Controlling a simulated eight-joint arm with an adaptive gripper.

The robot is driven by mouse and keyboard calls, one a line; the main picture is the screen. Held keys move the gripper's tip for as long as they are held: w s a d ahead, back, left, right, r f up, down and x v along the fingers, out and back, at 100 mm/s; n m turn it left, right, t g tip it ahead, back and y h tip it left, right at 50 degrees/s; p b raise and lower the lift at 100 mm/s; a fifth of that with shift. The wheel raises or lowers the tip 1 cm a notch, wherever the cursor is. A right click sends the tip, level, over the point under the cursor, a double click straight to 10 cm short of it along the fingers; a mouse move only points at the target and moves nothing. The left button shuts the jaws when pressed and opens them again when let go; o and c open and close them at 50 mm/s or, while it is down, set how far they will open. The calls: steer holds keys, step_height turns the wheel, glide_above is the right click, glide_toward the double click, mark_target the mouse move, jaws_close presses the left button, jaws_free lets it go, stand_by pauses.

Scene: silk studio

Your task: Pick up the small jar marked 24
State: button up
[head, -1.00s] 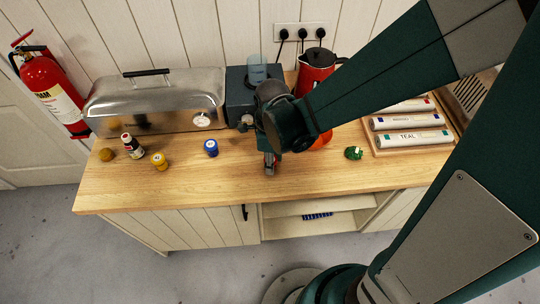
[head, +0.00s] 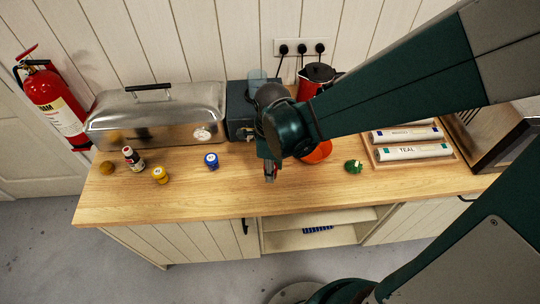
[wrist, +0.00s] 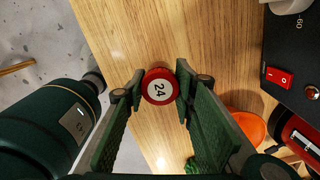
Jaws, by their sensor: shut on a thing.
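The small jar marked 24 (wrist: 159,87) has a red lid with a white label and shows in the wrist view between my fingertips. My gripper (head: 270,172) is shut on it from both sides. In the head view my gripper points down at the middle of the counter, and the jar is mostly hidden by the fingers. I cannot tell for sure whether the jar's base is clear of the wood. A blue-lidded jar (head: 211,161) and a yellow-lidded jar (head: 160,175) stand to the left.
A steel roll-top box (head: 160,118) stands behind. A grey device (head: 238,118), red kettle (head: 316,76) and orange bowl (head: 317,152) are close behind. A green object (head: 353,166) and tube tray (head: 452,158) lie right.

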steer(key=shift+r+p, duration=0.35)
steer(key=shift+r, duration=2.9)
